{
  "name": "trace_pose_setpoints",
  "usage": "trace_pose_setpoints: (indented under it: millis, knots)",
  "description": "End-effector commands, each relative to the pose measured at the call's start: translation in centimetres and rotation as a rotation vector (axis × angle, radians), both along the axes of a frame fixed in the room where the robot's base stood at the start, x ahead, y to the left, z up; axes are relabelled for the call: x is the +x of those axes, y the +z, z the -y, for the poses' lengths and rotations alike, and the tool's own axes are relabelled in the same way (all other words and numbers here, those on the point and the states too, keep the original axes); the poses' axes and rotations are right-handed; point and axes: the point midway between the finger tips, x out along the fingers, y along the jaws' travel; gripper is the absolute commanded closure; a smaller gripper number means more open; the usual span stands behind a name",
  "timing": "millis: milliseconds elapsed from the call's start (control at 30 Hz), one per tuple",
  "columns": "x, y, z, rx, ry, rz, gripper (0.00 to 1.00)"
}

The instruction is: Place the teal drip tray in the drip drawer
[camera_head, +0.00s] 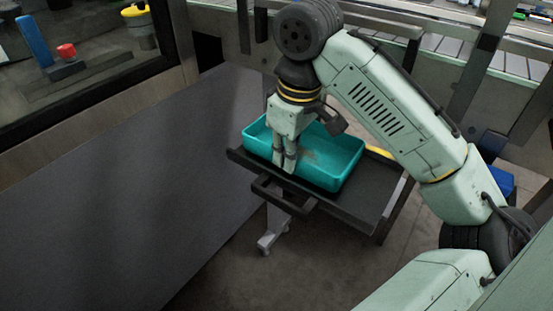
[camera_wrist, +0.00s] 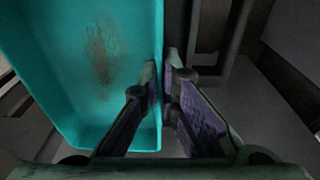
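The teal drip tray (camera_head: 330,172) is a shallow open box with a brownish stain on its floor. In the head view it lies in or just above the left part of the dark pulled-out drip drawer (camera_head: 372,205); I cannot tell whether it rests on the drawer floor. My gripper (camera_head: 284,165) points down at the tray's near wall. In the wrist view the tray (camera_wrist: 100,110) fills the left side, and my gripper (camera_wrist: 162,82) has one finger inside its wall and one outside, closed on the wall. The arm hides little of the tray.
The drawer's handle (camera_head: 282,198) sticks out at its front. A large dark grey panel (camera_head: 150,190) fills the left side. A blue box (camera_head: 500,181) stands at the right behind my arm. Open floor (camera_head: 300,265) lies below the drawer.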

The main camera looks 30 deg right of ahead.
Motion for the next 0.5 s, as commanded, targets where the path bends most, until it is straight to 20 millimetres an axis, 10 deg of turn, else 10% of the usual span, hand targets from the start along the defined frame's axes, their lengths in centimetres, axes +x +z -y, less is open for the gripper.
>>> trace_pose_setpoints:
  millis: [500]
  knots:
    - [-0.82,-0.92,0.06,-0.001,-0.001,0.0,1.0]
